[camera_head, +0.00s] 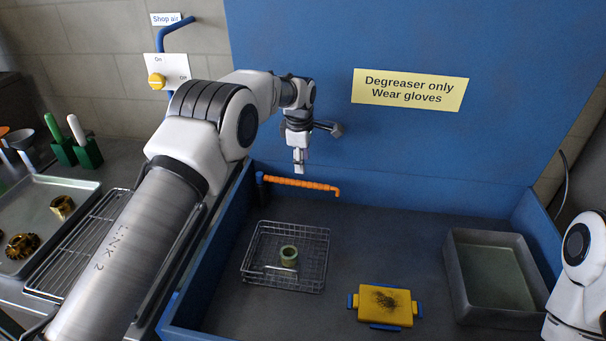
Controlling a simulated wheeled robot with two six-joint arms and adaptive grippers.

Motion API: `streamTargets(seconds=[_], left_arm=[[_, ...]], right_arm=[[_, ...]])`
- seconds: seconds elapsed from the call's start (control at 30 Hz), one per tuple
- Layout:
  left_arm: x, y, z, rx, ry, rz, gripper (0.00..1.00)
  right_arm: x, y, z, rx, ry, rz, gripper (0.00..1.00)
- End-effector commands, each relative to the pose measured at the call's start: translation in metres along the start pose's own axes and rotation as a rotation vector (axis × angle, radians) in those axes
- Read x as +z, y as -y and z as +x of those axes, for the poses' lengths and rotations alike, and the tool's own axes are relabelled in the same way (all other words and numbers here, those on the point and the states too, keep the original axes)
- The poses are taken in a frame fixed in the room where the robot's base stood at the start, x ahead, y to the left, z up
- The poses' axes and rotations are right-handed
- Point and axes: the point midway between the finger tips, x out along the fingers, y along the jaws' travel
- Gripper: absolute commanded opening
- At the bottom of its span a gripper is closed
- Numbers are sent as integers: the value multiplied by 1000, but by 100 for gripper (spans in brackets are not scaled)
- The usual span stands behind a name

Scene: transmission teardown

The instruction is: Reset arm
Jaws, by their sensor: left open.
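My left arm reaches in from the lower left, and its gripper (300,168) hangs pointing down in front of the blue back panel. The left gripper is open, and I see nothing between its fingers. It is above and behind the orange spout (302,185) at the back of the blue wash basin (222,222). Part of my right arm shows at the right edge, but its gripper is out of the picture.
A wire basket (318,236) in the basin holds a ring-shaped part (288,256). A metal tray (83,188) with brass gears and a wire rack (84,243) stand at the left.

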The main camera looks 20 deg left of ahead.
Motion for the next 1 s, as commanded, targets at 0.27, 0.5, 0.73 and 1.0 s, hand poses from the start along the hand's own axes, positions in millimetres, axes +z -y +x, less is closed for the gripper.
streamTargets(seconds=[0.27,0.5,0.73,1.0], left_arm=[[0,1,-34,-3,0,0,44],[0,0,-34,-2,0,0,44],[0,-2,-45,-1,0,0,44],[0,-12,-99,-2,0,0,44]], right_arm=[[0,0,0,0,0,0,40],[0,0,0,0,0,0,40],[0,0,-10,0,0,0,40],[0,0,-66,0,-1,0,40]])
